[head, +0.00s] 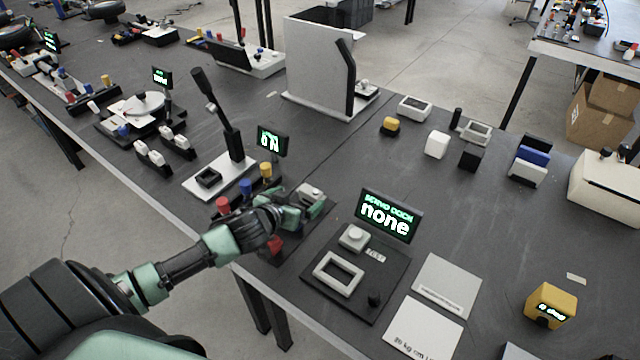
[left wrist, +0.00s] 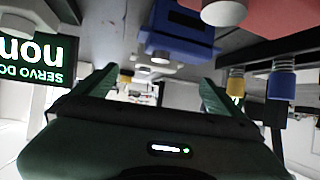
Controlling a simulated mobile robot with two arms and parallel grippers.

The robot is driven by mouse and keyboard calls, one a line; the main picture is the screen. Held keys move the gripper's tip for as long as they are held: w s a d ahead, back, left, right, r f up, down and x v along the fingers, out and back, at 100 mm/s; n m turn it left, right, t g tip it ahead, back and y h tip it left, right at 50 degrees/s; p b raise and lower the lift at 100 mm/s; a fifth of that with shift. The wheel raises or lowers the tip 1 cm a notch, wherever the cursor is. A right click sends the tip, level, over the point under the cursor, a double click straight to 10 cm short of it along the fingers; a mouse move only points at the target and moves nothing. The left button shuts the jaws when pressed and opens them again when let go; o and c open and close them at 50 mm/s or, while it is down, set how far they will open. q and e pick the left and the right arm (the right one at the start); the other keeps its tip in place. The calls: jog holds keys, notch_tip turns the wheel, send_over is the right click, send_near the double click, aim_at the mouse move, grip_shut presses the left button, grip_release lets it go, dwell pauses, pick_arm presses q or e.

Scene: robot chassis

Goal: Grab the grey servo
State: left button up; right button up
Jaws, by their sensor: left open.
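The grey servo (head: 311,191) is a small light-grey block at the far end of a short row, just beyond my left gripper (head: 304,212) in the head view. A red servo (head: 275,245) is at the near end of that row, partly behind my wrist. In the left wrist view, which is upside down, a blue servo (left wrist: 178,32) and part of the red servo (left wrist: 275,14) hang at the top. My left gripper (left wrist: 155,90) is open, fingers apart, with nothing clearly held between them. My right gripper is out of view.
A servo dock (head: 325,310) with a display (head: 388,215) reading "none" stands right of the gripper. Red (head: 222,204), blue (head: 245,187) and yellow (head: 266,170) knobs stand close to its left. A lever press (head: 222,172) is behind them. The dark table beyond is partly clear.

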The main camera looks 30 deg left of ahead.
aim_at(310, 191)
pick_arm(q)
jog(key=shift+w+a+f, duration=0.15)
jog(key=shift+w+f, duration=0.05)
jog(key=shift+w, duration=0.7)
jog(key=shift+w+f, duration=0.3)
jog(key=shift+w, duration=0.35)
jog(key=p+x, duration=0.1)
jog(key=x, duration=0.2)
jog(key=shift+w+d+f, duration=0.2)
jog(key=shift+w+f, duration=0.1)
jog(key=shift+w, duration=0.05)
jog(key=shift+w+f, duration=0.15)
jog(key=shift+w, duration=0.1)
jog(key=c, duration=1.5)
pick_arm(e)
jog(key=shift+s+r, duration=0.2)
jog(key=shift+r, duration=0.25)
